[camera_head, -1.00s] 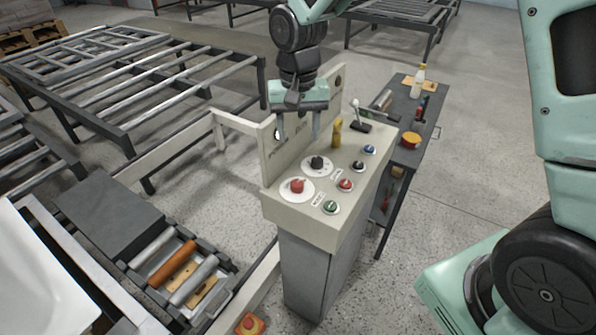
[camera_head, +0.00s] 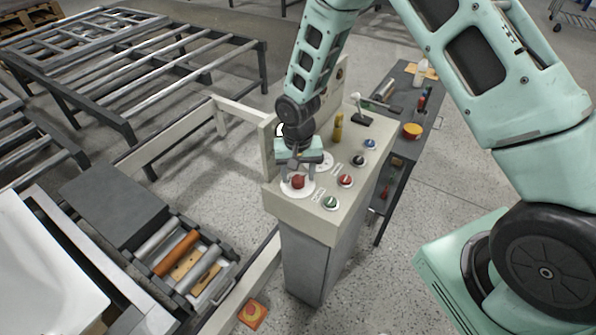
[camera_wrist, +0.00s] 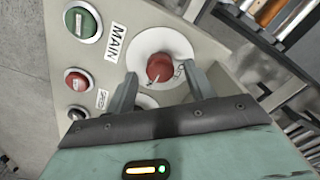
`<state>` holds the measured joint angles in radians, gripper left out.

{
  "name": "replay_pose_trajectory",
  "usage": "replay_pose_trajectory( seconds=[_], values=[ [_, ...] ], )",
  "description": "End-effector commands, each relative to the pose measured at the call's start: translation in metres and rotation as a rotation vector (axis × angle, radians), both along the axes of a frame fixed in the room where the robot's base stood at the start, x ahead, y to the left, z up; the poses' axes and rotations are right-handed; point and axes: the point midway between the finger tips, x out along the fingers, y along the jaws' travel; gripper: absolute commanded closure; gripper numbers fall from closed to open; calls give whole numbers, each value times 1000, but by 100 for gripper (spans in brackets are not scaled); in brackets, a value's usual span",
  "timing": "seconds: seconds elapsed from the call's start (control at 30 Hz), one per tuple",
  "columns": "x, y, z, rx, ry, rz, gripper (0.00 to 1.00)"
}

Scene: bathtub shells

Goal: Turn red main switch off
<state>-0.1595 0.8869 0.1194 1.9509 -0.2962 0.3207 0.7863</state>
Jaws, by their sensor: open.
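The red main switch (camera_head: 298,182) is a red knob on a round white plate at the front left of the control panel top. In the wrist view the red knob (camera_wrist: 160,68) lies just beyond and between my fingertips, with the "MAIN" label beside its plate. My gripper (camera_head: 298,174) is open and comes down from above at the knob. Its fingers (camera_wrist: 160,80) stand on either side of the knob, and I cannot tell whether they touch it. A second white dial plate is partly hidden by my gripper.
The panel (camera_head: 300,215) also bears a green button (camera_head: 330,203), a red button (camera_head: 345,180), a black button (camera_head: 359,160) and a blue button (camera_head: 370,144). A yellow handle (camera_head: 338,127) and a lever (camera_head: 360,115) stand farther back. An upright board rises along the panel's left edge.

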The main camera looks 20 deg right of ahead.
Motion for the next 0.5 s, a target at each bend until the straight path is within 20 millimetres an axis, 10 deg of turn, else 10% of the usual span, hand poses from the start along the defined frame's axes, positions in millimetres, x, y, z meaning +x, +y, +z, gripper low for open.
replay_pose_trajectory(
  seconds=[0.43,0.5],
  values=[
    [0,0,-10,0,-1,1,46],
    [0,0,-10,0,-1,1,66]
  ],
)
